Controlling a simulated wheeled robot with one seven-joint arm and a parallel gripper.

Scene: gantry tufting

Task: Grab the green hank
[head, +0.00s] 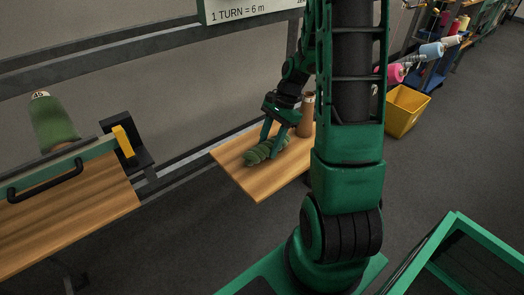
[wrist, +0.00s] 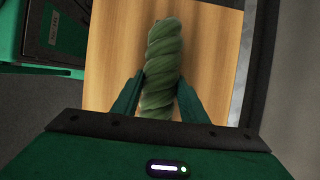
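The green hank (head: 262,152) is a twisted bundle of yarn lying on a small wooden shelf (head: 240,178) in the head view. In the wrist view the hank (wrist: 163,62) runs lengthwise up the picture, its near end between my two fingers. My gripper (head: 272,148) is down at the shelf, over the hank. In the wrist view my gripper (wrist: 160,85) has its fingers spread to either side of the hank. The fingers are close to its sides; I cannot tell whether they touch it.
A brown cone (head: 306,115) stands on the shelf just behind my gripper. A wooden bench (head: 75,215) with a green cone of yarn (head: 54,122) is at the left. A yellow bin (head: 402,110) stands on the floor at the right. Open floor lies between.

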